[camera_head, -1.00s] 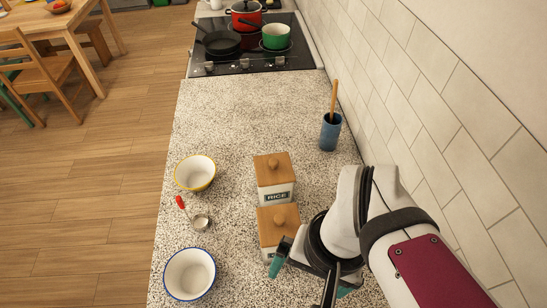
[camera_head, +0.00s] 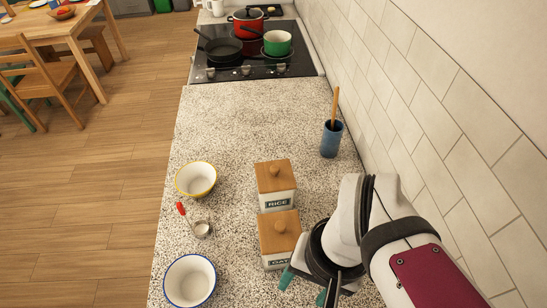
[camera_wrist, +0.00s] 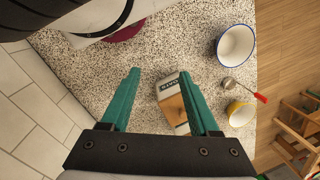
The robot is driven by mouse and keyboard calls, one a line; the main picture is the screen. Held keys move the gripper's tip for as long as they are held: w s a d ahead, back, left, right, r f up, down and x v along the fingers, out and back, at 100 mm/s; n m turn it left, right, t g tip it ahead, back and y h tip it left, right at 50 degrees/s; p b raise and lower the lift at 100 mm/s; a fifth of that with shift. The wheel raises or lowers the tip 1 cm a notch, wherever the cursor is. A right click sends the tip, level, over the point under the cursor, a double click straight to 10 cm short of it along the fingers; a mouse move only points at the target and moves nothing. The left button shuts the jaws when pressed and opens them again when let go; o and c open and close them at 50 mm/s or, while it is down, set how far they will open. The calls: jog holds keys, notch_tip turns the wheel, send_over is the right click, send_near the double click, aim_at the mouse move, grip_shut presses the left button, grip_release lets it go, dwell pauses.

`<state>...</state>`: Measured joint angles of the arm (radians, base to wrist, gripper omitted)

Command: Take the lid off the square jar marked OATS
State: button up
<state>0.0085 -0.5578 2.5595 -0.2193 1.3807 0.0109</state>
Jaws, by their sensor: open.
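The OATS jar (camera_head: 270,263) is square and white with a wooden lid (camera_head: 264,236) that has a round knob (camera_head: 280,226). The lid sits on the jar, and the label is partly covered by my gripper. My gripper (camera_head: 304,288) has teal fingers. It is open and empty, on the near right side of the jar in the head view. In the wrist view a white jar with a dark label (camera_wrist: 171,87) shows between the fingers (camera_wrist: 160,73), and the right finger covers part of its wooden lid.
The RICE jar (camera_head: 277,202) with its own wooden lid stands right behind. A yellow-rimmed bowl (camera_head: 196,180), a red-handled measuring spoon (camera_head: 202,229) and a blue-rimmed bowl (camera_head: 190,281) stand to the left. A blue utensil cup (camera_head: 331,140) stands by the tiled wall. The counter beyond is clear.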

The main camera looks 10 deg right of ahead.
jog(key=w+r+n, duration=0.3)
jog(key=w+n, duration=0.3)
notch_tip(320, 180, up, 3)
jog(key=n+h, duration=0.2)
jog(key=n, duration=0.7)
send_over(281, 225)
notch_tip(281, 225, down, 15)
jog(key=shift+f, duration=0.1)
grip_shut()
